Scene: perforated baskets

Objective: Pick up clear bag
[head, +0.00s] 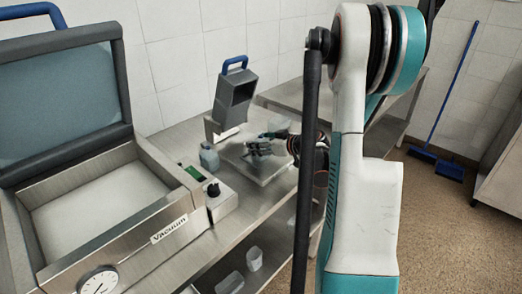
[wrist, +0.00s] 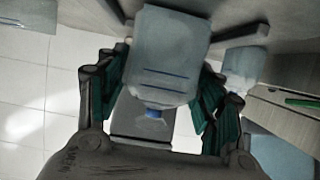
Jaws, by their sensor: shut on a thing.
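My gripper (wrist: 162,95) is shut on the clear bag (wrist: 168,45), a pale bluish, see-through pouch with dark lines across it. In the wrist view the bag is between the two green-padded fingers and extends past their tips. In the head view my gripper (head: 262,146) is low over the steel plate of a small machine on the bench. A pale bag-like shape (head: 280,123) shows just behind it there; its lower part is hidden. I cannot tell whether the bag touches the plate.
A grey-blue container (head: 209,157) stands left of my gripper. The small machine's grey upright head (head: 234,98) with a blue handle rises behind. An open vacuum machine (head: 150,235) fills the left. Clear tubs (head: 254,258) sit on the lower shelf. A blue broom (head: 449,169) leans at the right.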

